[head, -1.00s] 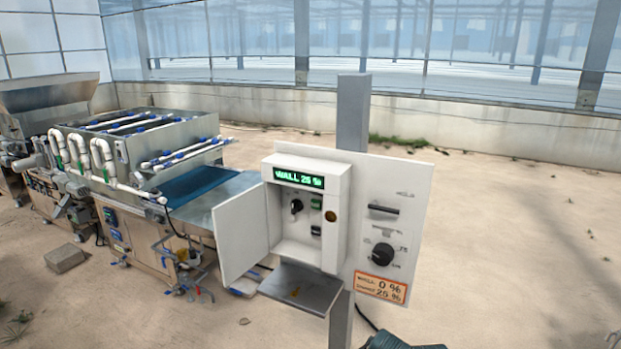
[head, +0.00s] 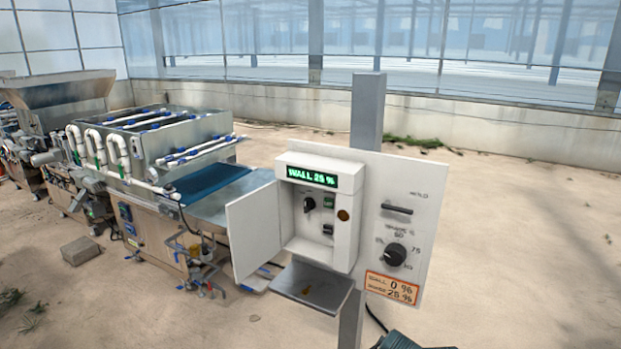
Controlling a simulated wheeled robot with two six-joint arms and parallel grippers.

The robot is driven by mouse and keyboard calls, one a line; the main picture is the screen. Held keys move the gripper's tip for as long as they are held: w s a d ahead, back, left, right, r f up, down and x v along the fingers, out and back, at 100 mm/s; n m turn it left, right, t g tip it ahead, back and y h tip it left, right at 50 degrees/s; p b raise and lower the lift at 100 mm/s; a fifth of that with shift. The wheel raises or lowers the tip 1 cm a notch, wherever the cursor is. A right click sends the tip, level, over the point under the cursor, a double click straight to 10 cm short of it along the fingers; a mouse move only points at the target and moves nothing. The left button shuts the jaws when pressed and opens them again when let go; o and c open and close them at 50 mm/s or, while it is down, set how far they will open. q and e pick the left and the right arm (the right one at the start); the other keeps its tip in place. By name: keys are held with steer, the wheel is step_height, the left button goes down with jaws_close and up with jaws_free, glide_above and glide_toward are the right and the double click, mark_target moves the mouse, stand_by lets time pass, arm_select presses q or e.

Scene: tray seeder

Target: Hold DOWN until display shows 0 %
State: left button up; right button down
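The white control box (head: 338,218) is on a panel fixed to a grey post, with its door (head: 255,230) swung open to the left. Its green display (head: 311,177) reads "WALL 25 %", the middle digits being slightly blurred. Inside are a black knob (head: 309,204), an upper green button (head: 329,201) and a lower dark button (head: 328,229); I cannot read which one is DOWN. An orange-edged label (head: 392,288) on the panel reads "WALL 0 %" above a line with "25 %". Neither of my grippers shows clearly in the head view.
The panel (head: 408,225) also carries a slot-like handle (head: 397,209) and a black dial (head: 395,255). A small grey shelf (head: 312,288) juts out below the box. A metal seeder machine (head: 180,150) stands at left. A grey block (head: 76,251) lies on the floor. The right floor is open.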

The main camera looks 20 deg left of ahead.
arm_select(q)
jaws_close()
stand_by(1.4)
